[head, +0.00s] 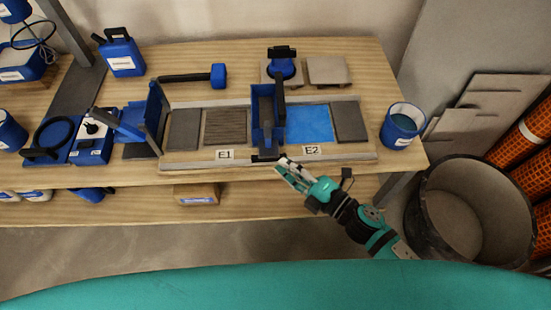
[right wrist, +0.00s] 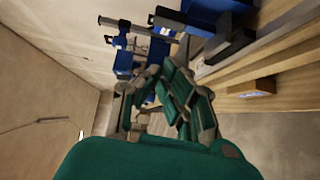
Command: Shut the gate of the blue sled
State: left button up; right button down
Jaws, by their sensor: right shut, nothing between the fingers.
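The blue sled (head: 256,125) sits across the rails of the tile frame, between the bay marked E1 and the bright blue bed marked E2. It looks like a narrow trough with a grey inside. A dark bar (head: 281,92) stands up along its right side, and a black piece (head: 265,157) shows at its front end. I cannot tell which part is the gate or how far it stands open. My right gripper (head: 281,165) is shut and empty, just right of that front end. It also shows in the right wrist view (right wrist: 160,88). My left gripper is out of view.
Grey tiles (head: 349,121) lie in the frame. A blue bucket (head: 402,125) stands at the right table end, with a large black tub (head: 480,205) on the floor. Blue tools (head: 93,148) crowd the left.

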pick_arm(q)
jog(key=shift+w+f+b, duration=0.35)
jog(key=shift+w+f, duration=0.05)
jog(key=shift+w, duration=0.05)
pick_arm(e)
jog(key=v, duration=0.5)
jog(key=shift+s+a, duration=0.1)
jog(key=shift+s, duration=0.05)
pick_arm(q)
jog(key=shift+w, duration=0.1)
pick_arm(e)
jog(key=shift+f, duration=0.1)
